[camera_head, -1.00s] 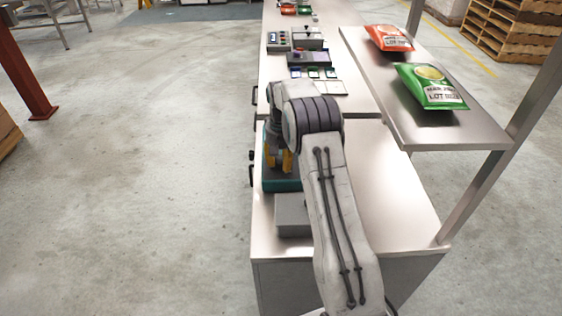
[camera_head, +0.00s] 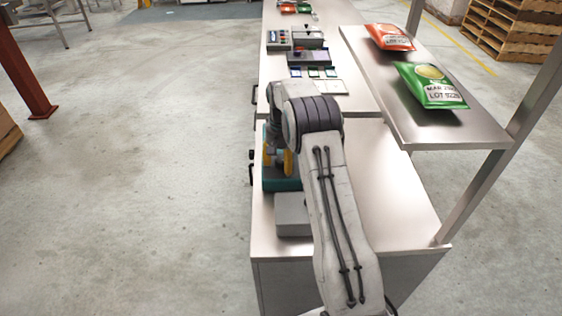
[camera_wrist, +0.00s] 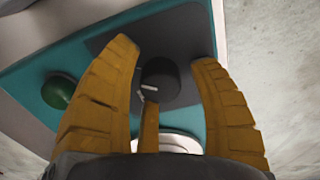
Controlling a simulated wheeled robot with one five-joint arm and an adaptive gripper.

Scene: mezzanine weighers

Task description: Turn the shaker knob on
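The shaker is a teal box (camera_head: 270,183) on the near end of the steel bench, partly hidden by my arm. In the wrist view its teal top (camera_wrist: 62,60) carries a dark plate with a round black knob (camera_wrist: 162,74). A short white mark shows on the knob, pointing to the left. A green button (camera_wrist: 58,92) sits left of the knob. My gripper (camera_wrist: 163,52) is open, its yellow fingers to the left and right of the knob with gaps visible. A third yellow finger stands below the knob in the picture. In the head view the yellow fingers are over the box.
A grey block (camera_head: 292,216) stands on the bench in front of the shaker. A raised shelf (camera_head: 440,130) with a green bag (camera_head: 430,86) and an orange bag (camera_head: 390,38) is at right. Several small devices stand farther along the bench.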

